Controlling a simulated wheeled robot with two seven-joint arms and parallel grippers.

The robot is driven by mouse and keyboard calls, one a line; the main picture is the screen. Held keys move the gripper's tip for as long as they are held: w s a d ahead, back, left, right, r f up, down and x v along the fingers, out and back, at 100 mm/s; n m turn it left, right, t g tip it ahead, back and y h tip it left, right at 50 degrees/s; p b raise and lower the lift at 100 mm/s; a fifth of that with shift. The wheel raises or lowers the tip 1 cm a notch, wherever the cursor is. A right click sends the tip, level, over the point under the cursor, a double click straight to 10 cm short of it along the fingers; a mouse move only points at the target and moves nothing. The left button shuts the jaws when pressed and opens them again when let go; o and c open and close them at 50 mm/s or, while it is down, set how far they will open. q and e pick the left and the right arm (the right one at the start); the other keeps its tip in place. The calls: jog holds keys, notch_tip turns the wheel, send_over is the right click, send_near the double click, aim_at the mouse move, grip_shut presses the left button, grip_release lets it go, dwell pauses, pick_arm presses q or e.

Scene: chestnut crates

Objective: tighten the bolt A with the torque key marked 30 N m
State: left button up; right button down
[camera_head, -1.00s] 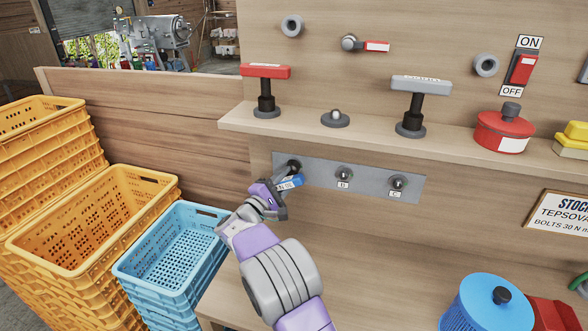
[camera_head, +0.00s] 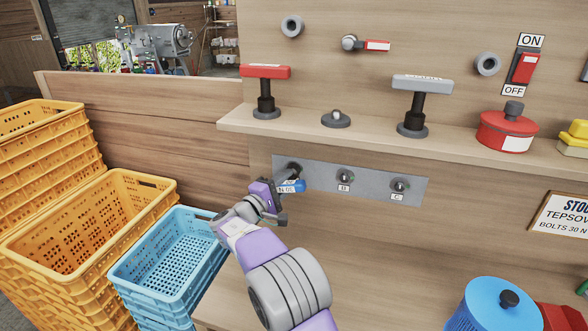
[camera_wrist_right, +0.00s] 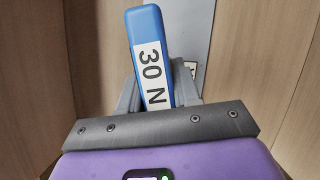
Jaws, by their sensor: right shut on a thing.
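The torque key has a blue handle (camera_head: 297,186); in the wrist view its white label (camera_wrist_right: 151,75) reads "30 N", with the rest out of sight. My right gripper (camera_head: 280,196) is shut on this handle. The key's dark head (camera_head: 294,169) is at the left end of the grey metal plate (camera_head: 372,183), over the place left of bolts B and C. Bolt A and its letter are hidden there, so I cannot tell how the head sits on it. My left gripper is not in view.
Bolt B (camera_head: 345,175) and bolt C (camera_head: 400,186) stand on the plate to the right. Above, the shelf (camera_head: 300,130) holds a red-topped key (camera_head: 265,72) and a grey-topped key (camera_head: 422,85). Blue (camera_head: 180,212) and orange (camera_head: 168,183) crates stand left. A blue lidded pot is at lower right.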

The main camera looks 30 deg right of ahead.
jog(key=n+t+p, duration=0.1)
jog(key=n, duration=0.1)
jog(key=n+t+h+p, duration=0.1)
jog(key=n, duration=0.1)
jog(key=n+p, duration=0.1)
jog(key=n, duration=0.1)
jog(key=shift+r+n+t+p, duration=0.25)
jog(key=shift+n+t+p, duration=0.05)
jog(key=shift+n+t, duration=0.1)
jog(key=shift+f+n+t+p, duration=0.1)
jog(key=shift+n+t+p, duration=0.4)
jog(key=shift+n, duration=0.7)
jog(key=shift+f+n, duration=0.1)
jog(key=shift+n, duration=0.2)
jog(key=shift+n+t+p, duration=0.5)
jog(key=shift+n+p, duration=0.15)
jog(key=shift+n, duration=0.05)
